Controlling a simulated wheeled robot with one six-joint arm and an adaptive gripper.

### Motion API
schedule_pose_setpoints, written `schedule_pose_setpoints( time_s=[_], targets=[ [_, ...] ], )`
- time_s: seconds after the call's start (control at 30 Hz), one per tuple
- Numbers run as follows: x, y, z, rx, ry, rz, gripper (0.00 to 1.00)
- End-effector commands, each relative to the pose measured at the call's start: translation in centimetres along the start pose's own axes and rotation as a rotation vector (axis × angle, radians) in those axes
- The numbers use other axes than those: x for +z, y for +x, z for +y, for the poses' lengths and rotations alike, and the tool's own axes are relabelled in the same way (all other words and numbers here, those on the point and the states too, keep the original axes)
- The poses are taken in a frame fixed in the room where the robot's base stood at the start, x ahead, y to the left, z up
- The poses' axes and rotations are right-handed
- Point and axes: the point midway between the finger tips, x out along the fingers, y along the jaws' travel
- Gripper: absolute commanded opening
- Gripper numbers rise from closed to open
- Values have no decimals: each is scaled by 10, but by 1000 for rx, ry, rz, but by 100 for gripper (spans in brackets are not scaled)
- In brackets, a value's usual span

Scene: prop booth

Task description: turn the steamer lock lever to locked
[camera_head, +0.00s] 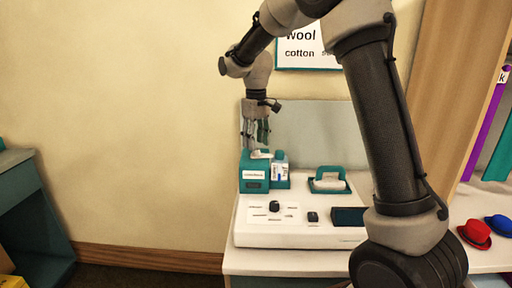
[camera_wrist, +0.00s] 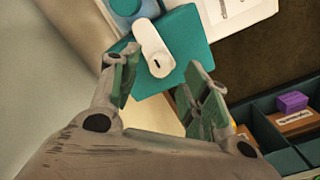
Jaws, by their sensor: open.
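The lock lever looks to be the short white rounded bar (camera_wrist: 153,48) with a dark slot, on top of the teal housing (camera_wrist: 190,44). In the head view the white bar (camera_head: 261,154) shows small above the teal housing (camera_head: 254,185), at the back left of the white console (camera_head: 300,236). My gripper (camera_head: 256,138) points down just above it. In the wrist view my gripper (camera_wrist: 164,62) is open, with one finger on each side of the bar's near end and nothing held. I cannot tell whether a finger touches it, nor its lock setting.
A white-labelled teal unit (camera_head: 280,170) stands close on the housing's right. A black knob (camera_head: 274,206), a teal-framed part (camera_head: 329,180) and a dark panel (camera_head: 347,216) are on the console. Red (camera_head: 475,233) and blue (camera_head: 499,226) hats lie to the right. Space left of the console is clear.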

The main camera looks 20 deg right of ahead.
Motion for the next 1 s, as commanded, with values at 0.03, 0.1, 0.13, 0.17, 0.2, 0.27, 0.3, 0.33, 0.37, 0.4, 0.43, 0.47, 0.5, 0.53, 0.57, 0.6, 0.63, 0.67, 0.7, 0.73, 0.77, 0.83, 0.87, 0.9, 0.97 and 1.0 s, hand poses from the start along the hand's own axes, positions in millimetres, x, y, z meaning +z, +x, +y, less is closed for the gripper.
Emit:
schedule_pose_setpoints(
  time_s=[0.03,0.1,0.13,0.17,0.2,0.27,0.3,0.33,0.37,0.4,0.43,0.47,0.5,0.53,0.57,0.6,0.63,0.67,0.7,0.73,0.77,0.83,0.87,0.9,0.97,1.0],
  targets=[
    [-1,-13,0,1,0,6,47],
    [-1,-29,0,1,0,6,47],
    [-1,-36,0,1,0,5,47],
    [-1,-43,0,1,0,5,47],
    [-1,-51,0,1,0,5,47],
    [-1,-63,0,1,0,5,47],
    [-1,-69,0,1,0,5,47],
    [-1,-74,0,1,0,3,47],
    [-1,-77,0,1,0,3,47],
    [-1,-82,0,1,0,3,47],
    [-1,-84,0,1,0,2,47],
    [0,-86,0,0,0,1,47],
    [0,-88,0,0,0,2,47],
    [0,-90,0,1,0,2,47],
    [0,-90,0,1,0,2,47],
    [0,-91,0,1,0,2,47],
    [0,-91,0,1,0,2,47],
    [0,-91,0,0,0,2,47],
    [0,-91,0,0,0,1,47],
    [0,-91,0,0,0,1,47],
    [0,-91,0,1,0,1,47],
    [0,-91,0,1,1,1,47],
    [0,-91,0,1,5,2,47],
    [-3,-91,1,3,18,13,47],
    [-2,-81,0,3,43,15,47],
    [4,-71,-1,0,55,2,47]
  ],
)
